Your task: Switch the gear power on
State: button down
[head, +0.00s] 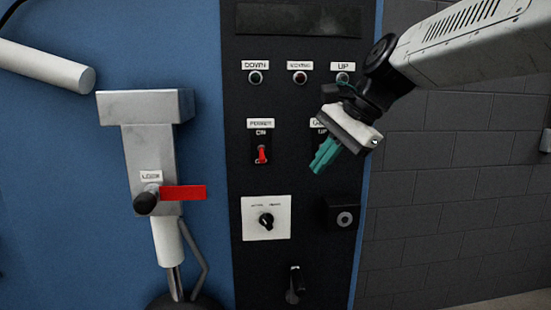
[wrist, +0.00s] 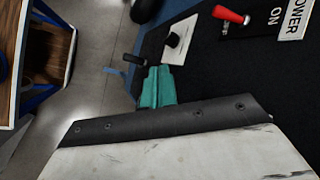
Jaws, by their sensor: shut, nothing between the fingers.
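The power switch (head: 262,155) is a red toggle under a POWER label with ON above it, on the black panel (head: 240,100). Its red lever points downward in the head view. The red lever also shows at the top of the wrist view (wrist: 230,15), beside the POWER ON label (wrist: 288,15). My gripper (head: 322,160) has teal fingers, shut and empty. In the head view it is to the right of the power switch, in front of the panel, and apart from the switch. It partly hides a second labelled switch behind it. My teal fingers (wrist: 157,86) show in the wrist view.
Below are a white plate with a black rotary knob (head: 266,220), a black round-faced box (head: 342,214) and a black handle (head: 295,284). DOWN and UP indicators line the top. At left, a grey gear leg with a red lock lever (head: 184,192) stands before the blue wall.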

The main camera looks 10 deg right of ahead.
aim_at(263, 152)
jog(key=w+a+r+m+t+y, duration=0.1)
jog(key=w+a+r+m, duration=0.1)
jog(key=r+m, duration=0.3)
jog(key=shift+w+a+r+m+y, duration=0.3)
jog(key=shift+w+r, duration=0.2)
jog(key=shift+r, duration=0.15)
jog(key=x, duration=1)
jog(key=shift+w, duration=0.15)
jog(key=shift+r, duration=0.8)
dwell(1.7)
jog(key=shift+r, duration=0.35)
dwell(1.0)
jog(key=shift+r, duration=0.8)
jog(key=shift+d+r, duration=0.1)
